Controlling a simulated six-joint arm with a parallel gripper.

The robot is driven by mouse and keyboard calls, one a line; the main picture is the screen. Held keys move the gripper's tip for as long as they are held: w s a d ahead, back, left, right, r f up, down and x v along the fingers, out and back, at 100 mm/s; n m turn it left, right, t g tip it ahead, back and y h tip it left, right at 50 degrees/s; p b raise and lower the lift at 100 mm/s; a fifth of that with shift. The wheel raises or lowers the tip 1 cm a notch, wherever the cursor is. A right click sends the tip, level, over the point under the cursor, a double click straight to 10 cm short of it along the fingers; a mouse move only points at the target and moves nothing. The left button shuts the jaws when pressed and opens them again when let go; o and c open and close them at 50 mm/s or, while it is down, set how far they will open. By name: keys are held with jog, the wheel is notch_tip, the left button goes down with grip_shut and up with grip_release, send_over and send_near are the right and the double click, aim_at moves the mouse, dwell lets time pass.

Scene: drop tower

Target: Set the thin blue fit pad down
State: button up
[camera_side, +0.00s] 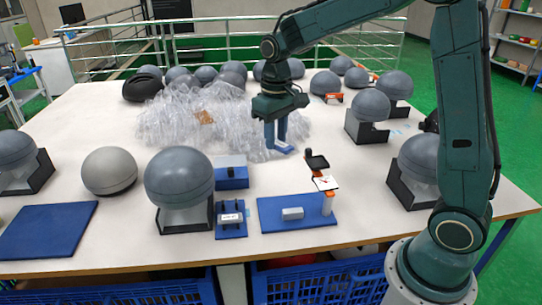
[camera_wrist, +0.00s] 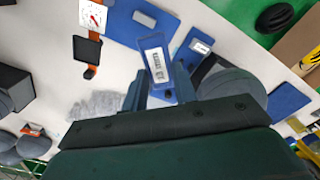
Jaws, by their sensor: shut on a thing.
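My gripper (camera_side: 276,143) is shut on the thin blue fit pad (camera_side: 285,149) and holds it right of the clear plastic heap, low over the white table; I cannot tell if it touches the tabletop. In the wrist view the pad (camera_wrist: 152,45) extends beyond my gripper (camera_wrist: 160,92), with a pale printed label on its face. Part of it is hidden between the fingers.
A blue base plate (camera_side: 275,222) with a white block and an orange-posted stand lies in front. Blue fixtures (camera_side: 231,184) (camera_side: 230,230) stand to its left. A clear plastic heap (camera_side: 185,120) and several grey domes surround the work area.

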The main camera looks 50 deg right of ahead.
jog(key=s+d+m, duration=0.4)
jog(key=d, duration=0.8)
jog(key=s+d+m, duration=0.4)
jog(key=s+d, duration=0.1)
jog(key=d, duration=0.8)
notch_tip(320, 180, down, 5)
jog(key=shift+f, duration=0.1)
notch_tip(320, 180, down, 16)
jog(key=shift+f, duration=0.1)
jog(key=shift+f, duration=1.85)
jog(key=shift+f, duration=0.15)
